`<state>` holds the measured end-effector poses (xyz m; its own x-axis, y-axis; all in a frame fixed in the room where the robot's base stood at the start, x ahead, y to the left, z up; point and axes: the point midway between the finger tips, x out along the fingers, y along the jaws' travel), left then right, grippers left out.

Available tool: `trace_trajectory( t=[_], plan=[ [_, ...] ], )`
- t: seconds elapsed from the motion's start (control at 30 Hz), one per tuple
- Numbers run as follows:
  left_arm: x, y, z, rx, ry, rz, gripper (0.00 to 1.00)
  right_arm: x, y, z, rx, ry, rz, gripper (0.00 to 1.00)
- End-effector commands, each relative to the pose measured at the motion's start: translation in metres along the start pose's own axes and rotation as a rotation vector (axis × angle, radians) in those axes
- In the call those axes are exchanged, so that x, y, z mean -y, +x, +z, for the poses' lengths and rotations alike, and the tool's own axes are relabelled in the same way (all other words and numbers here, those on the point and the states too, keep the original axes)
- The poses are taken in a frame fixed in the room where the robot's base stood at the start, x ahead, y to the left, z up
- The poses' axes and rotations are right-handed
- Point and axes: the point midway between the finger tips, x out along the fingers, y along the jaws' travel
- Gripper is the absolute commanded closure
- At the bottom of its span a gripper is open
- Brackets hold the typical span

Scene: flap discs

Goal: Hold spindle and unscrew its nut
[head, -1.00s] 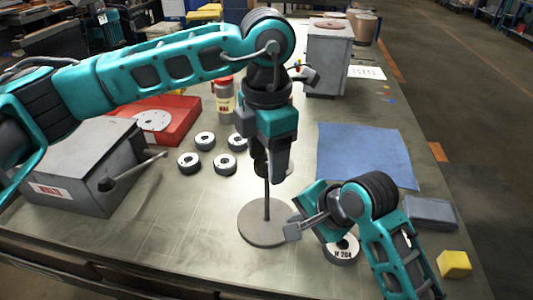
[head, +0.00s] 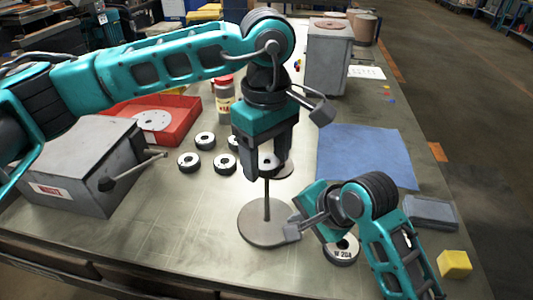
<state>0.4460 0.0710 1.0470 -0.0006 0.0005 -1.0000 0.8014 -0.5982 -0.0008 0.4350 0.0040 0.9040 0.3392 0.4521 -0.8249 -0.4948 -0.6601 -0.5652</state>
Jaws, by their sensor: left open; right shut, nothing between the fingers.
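The spindle (head: 267,209) stands upright on its round grey base in the middle of the bench. A dark nut with a pale top (head: 267,160) is at the upper end of the rod, and a brownish round disc edge (head: 285,171) shows beside it. My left gripper (head: 267,166) points down from above, open, with one finger on each side of the nut; whether they touch it is unclear. My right gripper (head: 307,205) is low, just right of the spindle. It is shut and empty, its fingers mostly hidden by its own wrist.
Several black-and-white rings (head: 205,141) lie left of the spindle, and a labelled one (head: 342,250) lies by my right wrist. A red tray (head: 184,115), a grey box with a lever (head: 80,165), a jar (head: 224,100), a blue cloth (head: 370,155) and a yellow block (head: 455,264) surround them.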

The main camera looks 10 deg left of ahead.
Motion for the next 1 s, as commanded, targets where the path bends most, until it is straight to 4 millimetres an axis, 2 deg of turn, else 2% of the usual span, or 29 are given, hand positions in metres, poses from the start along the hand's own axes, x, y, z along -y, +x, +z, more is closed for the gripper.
trace_trajectory(
  t=[0.2, 0.73, 1.0],
  plan=[
    [-0.0001, 0.0000, -0.0002, 0.000, 0.189, 0.001, 0.36, -0.0017, 0.0010, 0.0000, 0.001, 0.001, 0.005, 1.00],
    [-0.0001, -0.0013, 0.0007, -0.001, 0.203, 0.001, 0.36, -0.0016, 0.0010, 0.0000, 0.001, 0.001, 0.005, 1.00],
    [-0.0001, -0.0012, 0.0007, 0.000, 0.203, 0.000, 0.61, -0.0016, 0.0010, 0.0000, 0.000, 0.001, 0.005, 1.00]
  ],
)
